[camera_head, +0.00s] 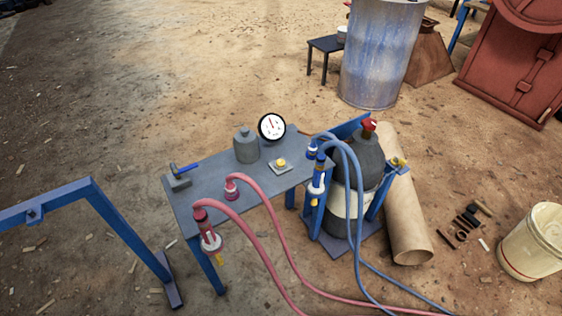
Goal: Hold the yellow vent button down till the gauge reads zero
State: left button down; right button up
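The yellow vent button (281,161) sits on a small pale plate on top of the grey table (222,200). Nothing touches it, and I cannot tell from here whether it is pressed in. The gauge (271,127) stands behind it at the table's back edge, with a white dial, a black rim and a red needle. The needle points roughly upward; its numbers are too small to read. Neither of my grippers shows in this view.
A grey cylinder (246,146) and a blue-handled block (178,179) stand on the table. Pink hoses (258,240) and blue hoses (358,210) loop down in front. A dark gas bottle (366,160) stands to the right. A blue frame (118,220) stands left.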

aim_at(280, 163)
jog(key=i+l, duration=0.8)
jog(key=l, duration=0.15)
jog(key=z, duration=0.05)
